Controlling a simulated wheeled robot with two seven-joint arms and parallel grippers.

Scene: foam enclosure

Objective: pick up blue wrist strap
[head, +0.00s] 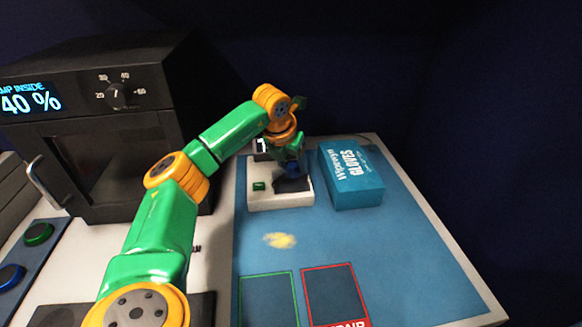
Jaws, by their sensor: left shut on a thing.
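My left arm reaches in from the lower left, and my left gripper (288,156) is over the white tray (281,200) at the back of the blue mat. The gripper points down and is shut on a dark blue thing, which looks like the blue wrist strap (291,169). The strap is small and partly hidden by the gripper. A dark patch and a small green piece (259,186) are in the tray. I cannot tell whether the strap touches the tray. My right gripper is not in view.
A blue glove box (351,180) stands right beside the tray. A black oven-like cabinet (105,130) with a display is at the left. The blue mat (390,250) has a yellowish patch (280,240) and green and red outlined areas. Its right side is clear.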

